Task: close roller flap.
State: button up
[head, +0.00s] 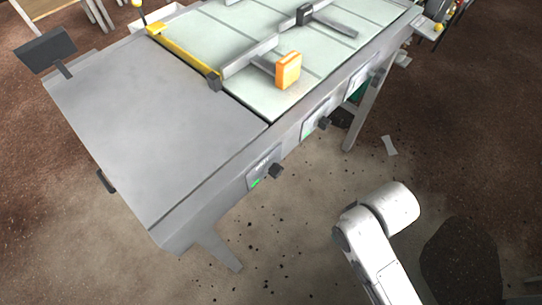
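A long grey machine table (195,240) stands on the floor, running from the lower left to the upper right. A flat, smooth grey panel (155,115) covers its near left part and lies about level with the pale green top (270,100). This panel may be the roller flap, but I cannot tell for sure. A small black handle (106,181) sits on the panel's left side. No rollers show. My gripper is not in view; only white links of my arm show at the lower right, apart from the table.
A yellow bar (185,52) and an orange block (288,70) stand on the table top. Black knobs (277,170) stick out from its near side. A dark plate (46,50) juts out at the left corner. Open brown floor (270,245) lies between table and arm.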

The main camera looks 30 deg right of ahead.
aim_at(423, 25)
jog(key=z, duration=1.35)
